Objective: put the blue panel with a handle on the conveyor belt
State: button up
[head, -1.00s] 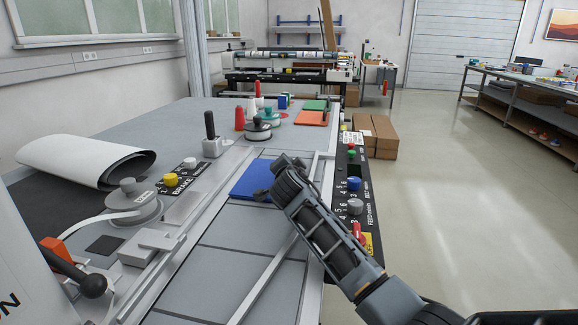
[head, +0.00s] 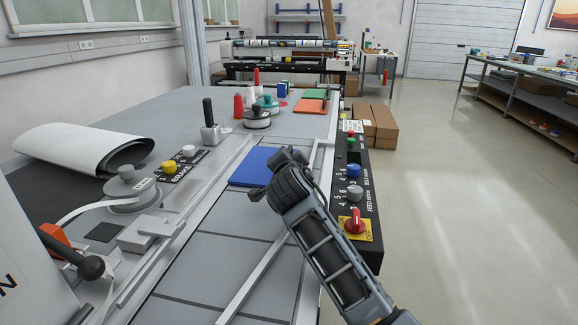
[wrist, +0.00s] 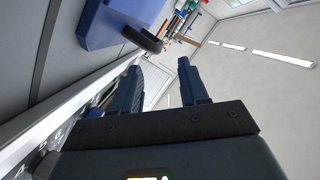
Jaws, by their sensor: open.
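The blue panel (head: 252,168) lies flat on the grey, seamed belt surface (head: 205,262) between metal rails. My arm covers its right side in the head view. In the wrist view the blue panel (wrist: 100,24) shows at the upper left, with a dark rounded handle (wrist: 142,38) at its edge. My gripper (wrist: 158,66) is open and empty. Its two fingers are apart, and the handle is beyond the left fingertip, with no contact visible. In the head view the fingertips cannot be made out clearly.
A control box (head: 352,190) with coloured knobs and a red switch runs along the right edge. Green and orange panels (head: 312,106) lie farther back. The near belt is clear.

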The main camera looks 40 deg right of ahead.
jog(key=shift+v, duration=1.7)
jog(key=shift+c, duration=0.3)
dwell(0.7)
